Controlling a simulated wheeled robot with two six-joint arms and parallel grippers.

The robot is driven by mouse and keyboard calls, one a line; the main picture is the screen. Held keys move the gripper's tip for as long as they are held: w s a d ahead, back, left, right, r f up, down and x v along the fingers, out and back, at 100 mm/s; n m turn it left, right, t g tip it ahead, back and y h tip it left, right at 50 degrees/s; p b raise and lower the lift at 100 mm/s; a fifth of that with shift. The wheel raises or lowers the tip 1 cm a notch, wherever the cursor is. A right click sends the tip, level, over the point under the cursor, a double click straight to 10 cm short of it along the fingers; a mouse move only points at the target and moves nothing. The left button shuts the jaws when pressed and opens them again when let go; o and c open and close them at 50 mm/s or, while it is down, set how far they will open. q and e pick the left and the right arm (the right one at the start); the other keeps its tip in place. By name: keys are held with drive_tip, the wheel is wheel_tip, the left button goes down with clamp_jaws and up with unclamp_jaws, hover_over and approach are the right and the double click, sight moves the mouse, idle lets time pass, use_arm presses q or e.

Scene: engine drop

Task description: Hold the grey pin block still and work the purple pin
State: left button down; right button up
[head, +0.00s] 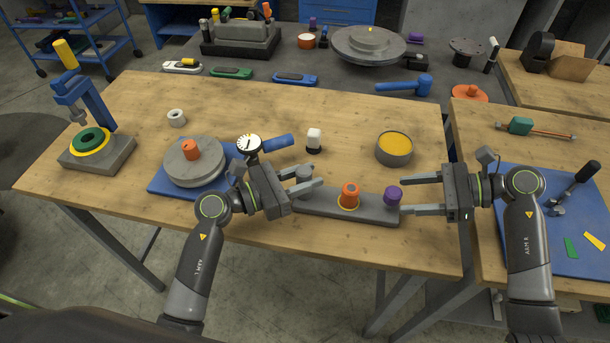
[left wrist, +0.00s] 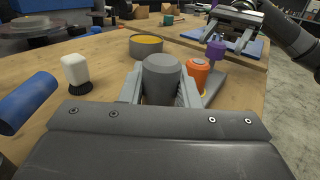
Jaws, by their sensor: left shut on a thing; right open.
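The grey pin block (head: 325,204) is a long low bar near the table's front edge. A grey round post (head: 305,177) stands at its left end, an orange pin (head: 349,194) with a yellow ring near its middle, and the purple pin (head: 393,196) at its right end. My left gripper (head: 314,182) is shut on the grey post, which shows between its fingers in the left wrist view (left wrist: 161,76). My right gripper (head: 404,195) is open, its two fingertips just right of the purple pin, apparently not closed on it. The purple pin also shows in the left wrist view (left wrist: 215,54).
A round tin with yellow contents (head: 394,149) and a white-topped brush (head: 314,140) stand behind the block. A grey disc with an orange knob (head: 193,163) and a dial gauge (head: 249,144) are to the left. Bare wood lies in front of the block.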

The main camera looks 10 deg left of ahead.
drive_tip(key=v, duration=0.9)
drive_tip(key=shift+d+r, duration=0.1)
drive_tip(key=shift+d, duration=0.05)
use_arm(q)
drive_tip(key=c, duration=1)
unclamp_jaws()
